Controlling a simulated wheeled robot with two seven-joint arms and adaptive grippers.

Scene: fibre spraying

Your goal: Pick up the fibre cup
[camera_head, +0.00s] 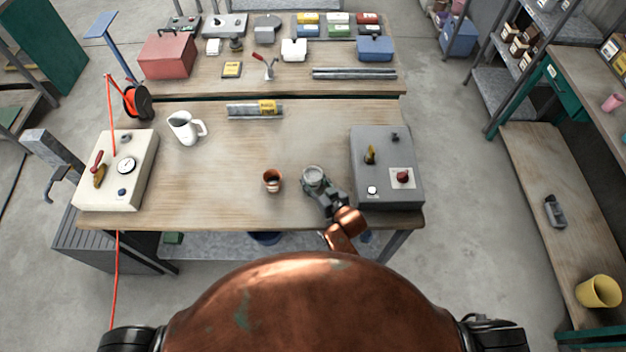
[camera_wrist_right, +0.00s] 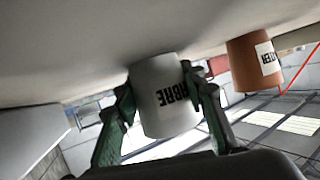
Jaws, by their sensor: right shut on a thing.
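The fibre cup (camera_head: 313,175) is a pale grey-white cup near the front of the workbench, right of a copper cup (camera_head: 272,180). My right gripper (camera_head: 318,188) reaches it from the front right and is shut on it. In the right wrist view, which looks upside down, the two green-grey fingers (camera_wrist_right: 163,105) press on both sides of the fibre cup (camera_wrist_right: 162,85), whose label reads FIBRE. Its base appears to be at the table surface; I cannot tell if there is a gap. My left gripper is out of view.
The copper cup also shows in the right wrist view (camera_wrist_right: 247,65), close beside the fibre cup. A grey control box (camera_head: 387,150) stands to the right. A white jug (camera_head: 185,128) and a cream gauge box (camera_head: 118,180) stand left. The bench middle (camera_head: 245,150) is clear.

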